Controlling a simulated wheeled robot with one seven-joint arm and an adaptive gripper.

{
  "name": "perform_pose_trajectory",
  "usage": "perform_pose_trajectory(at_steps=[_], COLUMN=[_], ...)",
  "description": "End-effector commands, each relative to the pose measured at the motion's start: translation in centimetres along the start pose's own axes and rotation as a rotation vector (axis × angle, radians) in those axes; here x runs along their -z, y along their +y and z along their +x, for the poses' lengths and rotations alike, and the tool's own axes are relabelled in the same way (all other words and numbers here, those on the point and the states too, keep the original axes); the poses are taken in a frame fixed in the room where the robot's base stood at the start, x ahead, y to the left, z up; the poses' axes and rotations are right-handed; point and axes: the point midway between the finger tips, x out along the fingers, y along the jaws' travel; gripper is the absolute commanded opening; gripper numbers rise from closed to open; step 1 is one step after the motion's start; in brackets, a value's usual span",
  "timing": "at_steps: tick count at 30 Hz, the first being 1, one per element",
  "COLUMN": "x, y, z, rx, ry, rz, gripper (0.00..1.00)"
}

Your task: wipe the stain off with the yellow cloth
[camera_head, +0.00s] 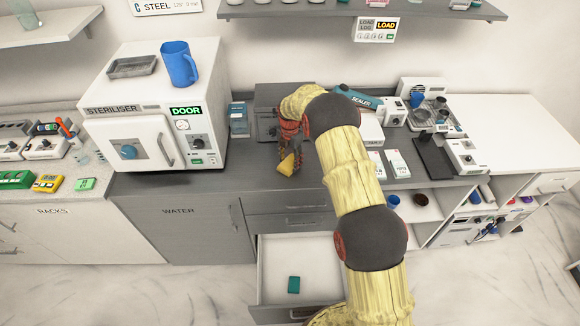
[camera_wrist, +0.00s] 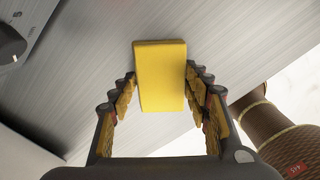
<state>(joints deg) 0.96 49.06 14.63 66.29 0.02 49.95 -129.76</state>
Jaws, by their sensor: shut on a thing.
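The yellow cloth (camera_wrist: 160,85) is a small block-like pad between the two fingers of my gripper (camera_wrist: 160,95) in the wrist view. My gripper is shut on it. In the head view, the cloth (camera_head: 287,165) shows at the lower end of my gripper (camera_head: 288,150), near the front edge of the dark grey counter (camera_head: 240,182). Whether the cloth touches the counter, I cannot tell. No stain is visible in either view; my arm and gripper hide part of the counter.
A white steriliser (camera_head: 155,105) with a blue jug (camera_head: 179,64) on top stands left. A grey box is behind my gripper. A sealer (camera_head: 358,100) and small devices stand right. Below, an open drawer (camera_head: 270,272) holds a teal item (camera_head: 294,284).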

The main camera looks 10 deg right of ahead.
Motion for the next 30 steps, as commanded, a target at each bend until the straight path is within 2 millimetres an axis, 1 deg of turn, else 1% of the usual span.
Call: perform_pose_trajectory(at_steps=[1,8,21,26,30], x=[-0.2,-0.8,-3.2,-3.5,-3.2], y=[0.2,0.6,2.6,2.9,2.7], z=[0.3,0.3,0.1,0.0,-0.1], rx=[0.000,0.002,0.001,-0.001,-0.001], ry=[0.000,0.001,0.001,-0.001,-0.002], rz=[0.000,0.000,0.001,-0.001,-0.002], gripper=[0.27,0.27,0.27,0.27,0.27])
